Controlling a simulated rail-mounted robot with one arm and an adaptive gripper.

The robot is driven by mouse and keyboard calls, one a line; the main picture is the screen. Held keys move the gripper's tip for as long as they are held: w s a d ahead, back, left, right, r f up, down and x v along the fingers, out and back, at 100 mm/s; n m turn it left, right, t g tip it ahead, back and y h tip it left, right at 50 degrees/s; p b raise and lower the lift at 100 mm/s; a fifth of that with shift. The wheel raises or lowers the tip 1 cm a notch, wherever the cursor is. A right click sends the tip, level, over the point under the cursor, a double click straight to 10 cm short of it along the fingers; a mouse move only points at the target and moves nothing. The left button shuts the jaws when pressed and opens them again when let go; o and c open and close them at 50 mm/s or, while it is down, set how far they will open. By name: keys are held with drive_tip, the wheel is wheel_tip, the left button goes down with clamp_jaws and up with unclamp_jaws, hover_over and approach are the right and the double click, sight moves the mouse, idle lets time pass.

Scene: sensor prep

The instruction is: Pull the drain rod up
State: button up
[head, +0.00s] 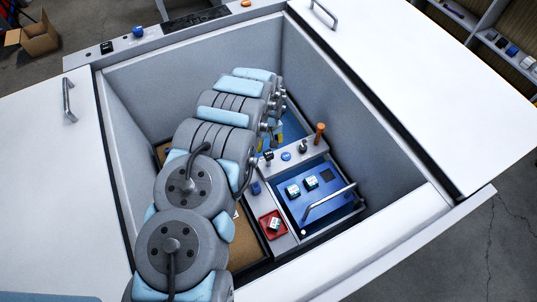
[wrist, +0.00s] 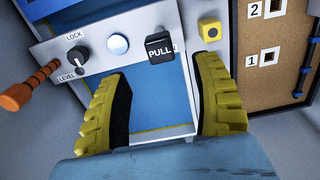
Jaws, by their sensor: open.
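A black block handle marked PULL (wrist: 160,50) stands on the grey control panel in the wrist view, ahead of the gap between my fingers. It is probably the top of the drain rod; it also shows in the head view (head: 268,155). My gripper (wrist: 163,90) is open and empty, with one yellow ridged finger on each side of the picture. The fingers are apart from the handle. In the head view my arm hides most of the gripper; only a little yellow shows. No rod below the handle is visible.
The panel also bears a LOCK/LEVEL knob (wrist: 78,57), a pale blue button (wrist: 117,44) and an orange-handled lever (wrist: 28,90). A yellow button box (wrist: 210,30) is right of the handle. A blue tray (head: 330,205) with a metal handle lies nearby. Grey well walls (head: 350,110) surround everything.

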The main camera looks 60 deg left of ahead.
sight(268, 153)
drive_tip(key=shift+f+b, duration=1.1)
drive_tip(key=shift+f, duration=3.1)
clamp_jaws()
